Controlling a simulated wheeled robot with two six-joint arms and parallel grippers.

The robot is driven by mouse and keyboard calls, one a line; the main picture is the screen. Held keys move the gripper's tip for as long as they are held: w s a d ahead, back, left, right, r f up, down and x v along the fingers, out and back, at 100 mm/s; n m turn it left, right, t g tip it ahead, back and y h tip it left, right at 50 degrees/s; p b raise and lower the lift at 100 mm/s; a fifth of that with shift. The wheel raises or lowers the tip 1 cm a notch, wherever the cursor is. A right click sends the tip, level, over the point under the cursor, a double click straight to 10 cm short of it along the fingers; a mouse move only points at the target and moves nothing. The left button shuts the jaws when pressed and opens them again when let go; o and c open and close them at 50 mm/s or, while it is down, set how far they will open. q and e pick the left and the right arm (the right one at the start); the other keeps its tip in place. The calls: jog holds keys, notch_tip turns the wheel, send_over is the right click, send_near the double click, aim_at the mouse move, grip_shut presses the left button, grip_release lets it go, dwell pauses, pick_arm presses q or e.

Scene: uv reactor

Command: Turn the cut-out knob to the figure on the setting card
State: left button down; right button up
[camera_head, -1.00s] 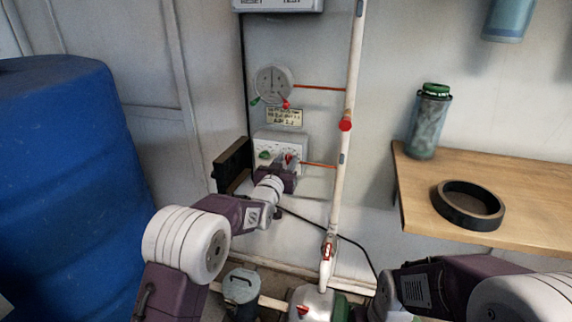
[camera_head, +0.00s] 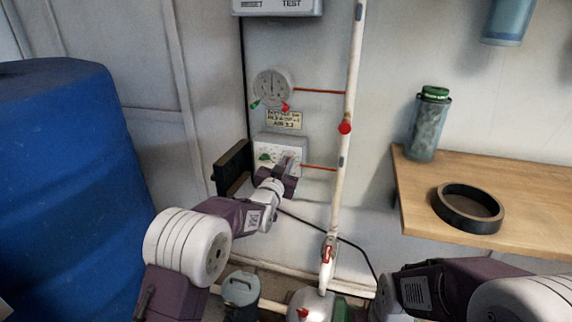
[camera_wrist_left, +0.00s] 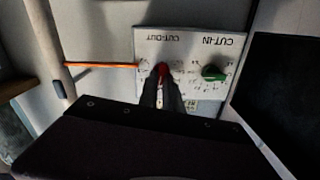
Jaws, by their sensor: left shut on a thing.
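The switch box (camera_head: 270,146) is on the wall below the gauge. In the left wrist view its white panel (camera_wrist_left: 190,42) shows upside down, with CUT-OUT and CUT-IN labels. My left gripper (camera_head: 288,168) is at the panel; in the wrist view its fingers (camera_wrist_left: 162,88) are shut on the red cut-out knob (camera_wrist_left: 162,69), whose tip shows between them. The green cut-in knob (camera_wrist_left: 213,73) is beside it, untouched, and shows in the head view (camera_head: 265,157). The setting card (camera_head: 284,119) hangs above the box; its lettering is too small to read surely. My right gripper is not in view.
A round gauge (camera_head: 273,87) with green and red markers is above the card. A white pipe (camera_head: 346,100) with a red valve runs right of the box. A black box (camera_head: 234,166) is left of it. A wooden shelf (camera_head: 530,190) and blue barrel (camera_head: 60,190) flank the area.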

pick_arm(q)
jog(key=m, duration=0.9)
jog(key=m+p, duration=0.1)
jog(key=m, duration=0.3)
jog(key=shift+s+d+f, duration=0.1)
jog(key=shift+d+f, duration=0.25)
jog(key=shift+f, duration=0.05)
jog(key=shift+m, duration=0.4)
jog(key=c, duration=1.5)
grip_release()
